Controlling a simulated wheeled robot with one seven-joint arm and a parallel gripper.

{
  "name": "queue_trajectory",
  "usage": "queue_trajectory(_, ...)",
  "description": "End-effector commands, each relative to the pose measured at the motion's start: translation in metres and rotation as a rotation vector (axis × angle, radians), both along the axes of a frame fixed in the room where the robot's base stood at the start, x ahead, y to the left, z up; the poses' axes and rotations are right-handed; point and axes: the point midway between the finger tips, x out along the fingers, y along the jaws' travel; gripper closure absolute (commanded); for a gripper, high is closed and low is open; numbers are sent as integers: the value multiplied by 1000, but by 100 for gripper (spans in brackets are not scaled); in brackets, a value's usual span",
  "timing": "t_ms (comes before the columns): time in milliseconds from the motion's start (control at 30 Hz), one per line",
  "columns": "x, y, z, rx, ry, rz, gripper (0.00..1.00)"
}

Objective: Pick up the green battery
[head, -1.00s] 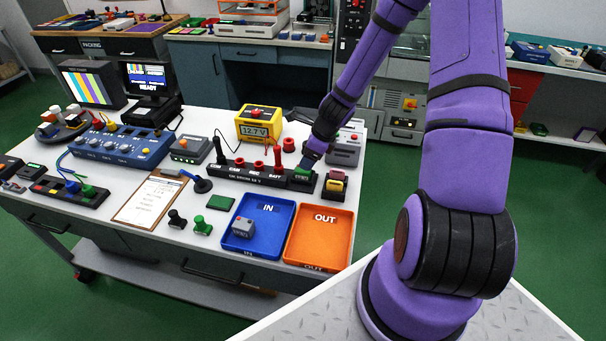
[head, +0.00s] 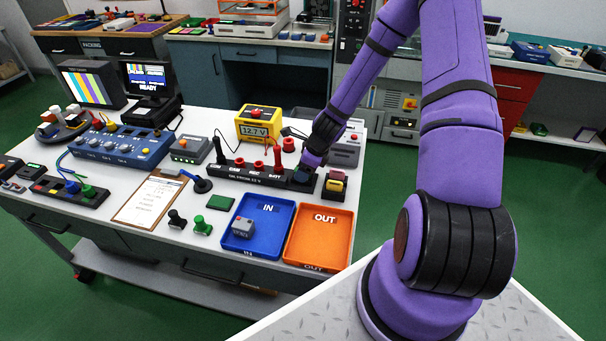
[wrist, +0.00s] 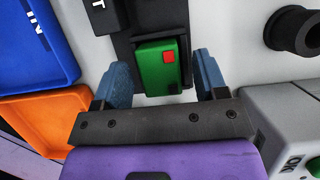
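The green battery (wrist: 160,66) with a red patch on its top sits in the end slot of the black battery strip (wrist: 120,45), upright as far as I can tell. My gripper (wrist: 160,78) is open above it, with one blue finger on each side of the battery and a gap on both sides. In the head view my gripper (head: 309,163) is at the right end of the battery strip (head: 245,172) and hides most of the battery.
The blue IN tray (head: 289,232) holds a grey block (head: 243,226). The orange OUT tray (head: 325,236) is empty. A black holder with yellow and red parts (head: 335,184) stands right of the strip. A yellow meter (head: 258,124) stands behind it.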

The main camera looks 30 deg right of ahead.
Motion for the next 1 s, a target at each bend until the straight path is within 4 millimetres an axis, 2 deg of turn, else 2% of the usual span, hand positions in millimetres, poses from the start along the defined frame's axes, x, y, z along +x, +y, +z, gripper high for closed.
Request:
queue_trajectory(33,0,0,0,0,0,0,46)
queue_trajectory(200,0,0,0,0,0,0,85)
queue_trajectory(233,0,0,0,0,0,0,88)
queue_trajectory(667,0,0,6,-2,-2,1,89)
queue_trajectory(1000,1,0,38,-4,-3,2,89)
